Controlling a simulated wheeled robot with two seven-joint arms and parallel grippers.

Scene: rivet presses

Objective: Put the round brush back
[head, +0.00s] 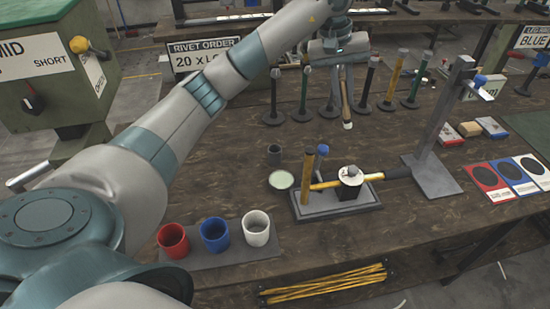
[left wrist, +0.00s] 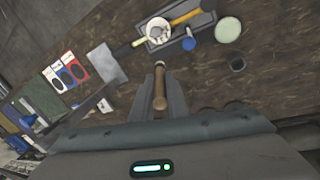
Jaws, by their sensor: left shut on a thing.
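My left gripper (head: 345,84) points down above the back half of the bench, among the posts. It is shut on a slim wooden-handled tool with a pale lower end, which looks like the round brush (head: 347,110). The brush hangs nearly upright, clear of the bench top. In the left wrist view the brush (left wrist: 160,88) sits between the two fingers. A small dark cup (head: 274,154) stands on the bench, below and left of the brush in the head view. A round dish with pale green contents (head: 281,180) is beside the cup. My right gripper is not in view.
Several coloured posts on round black bases, such as a green post (head: 305,92) and yellow post (head: 394,80), stand close around the gripper. A grey tray (head: 318,212) holds a yellow-handled hammer. Red (head: 173,241), blue (head: 215,235) and white (head: 256,228) cups stand in front.

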